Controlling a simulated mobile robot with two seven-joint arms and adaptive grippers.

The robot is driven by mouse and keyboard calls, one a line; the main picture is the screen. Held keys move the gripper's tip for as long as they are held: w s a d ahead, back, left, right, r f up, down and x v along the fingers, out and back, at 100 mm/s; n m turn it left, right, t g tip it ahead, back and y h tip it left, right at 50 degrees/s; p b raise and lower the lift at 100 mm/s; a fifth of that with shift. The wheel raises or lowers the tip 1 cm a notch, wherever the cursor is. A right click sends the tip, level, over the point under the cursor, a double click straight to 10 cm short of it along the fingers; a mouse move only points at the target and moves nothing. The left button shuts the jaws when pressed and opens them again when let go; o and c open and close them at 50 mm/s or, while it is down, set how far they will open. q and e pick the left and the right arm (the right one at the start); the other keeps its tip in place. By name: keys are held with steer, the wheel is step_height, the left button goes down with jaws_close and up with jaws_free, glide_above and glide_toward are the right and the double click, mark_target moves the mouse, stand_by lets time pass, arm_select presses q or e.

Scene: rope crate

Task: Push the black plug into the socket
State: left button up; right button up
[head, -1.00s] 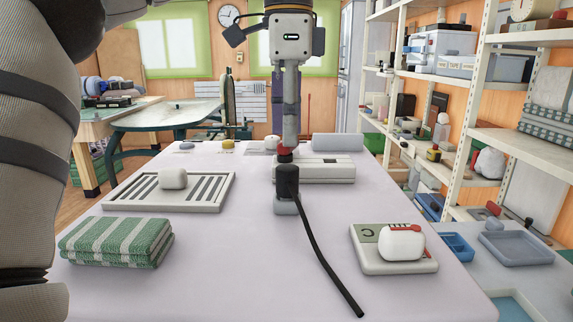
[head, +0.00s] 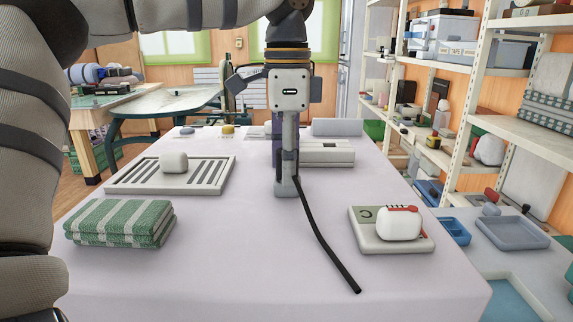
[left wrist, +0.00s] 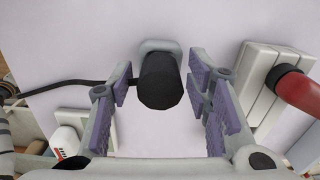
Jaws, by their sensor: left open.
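The black plug (left wrist: 162,82) stands upright between the fingers of my left gripper (head: 287,172) in the left wrist view, with its grey holder (left wrist: 160,45) behind it. The fingers are open, with a gap visible on both sides of the plug. In the head view my gripper hides most of the plug. Its black cable (head: 324,249) runs forward over the table. The white socket strip (head: 326,152) lies just behind the gripper and also shows in the wrist view (left wrist: 256,78). A red plug (left wrist: 300,92) is at the strip. The free socket opening is hidden. My right gripper is out of view.
A slatted tray (head: 130,184) with a white block (head: 173,162) and a folded green towel (head: 120,222) lie on the left. A pale tray (head: 372,244) with a white rounded object (head: 399,223) lies at right. Shelves (head: 470,125) stand beyond the table's right edge.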

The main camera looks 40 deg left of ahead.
arm_select(q)
jaws_close()
steer(key=shift+r, duration=0.15)
steer(key=shift+r, duration=3.4)
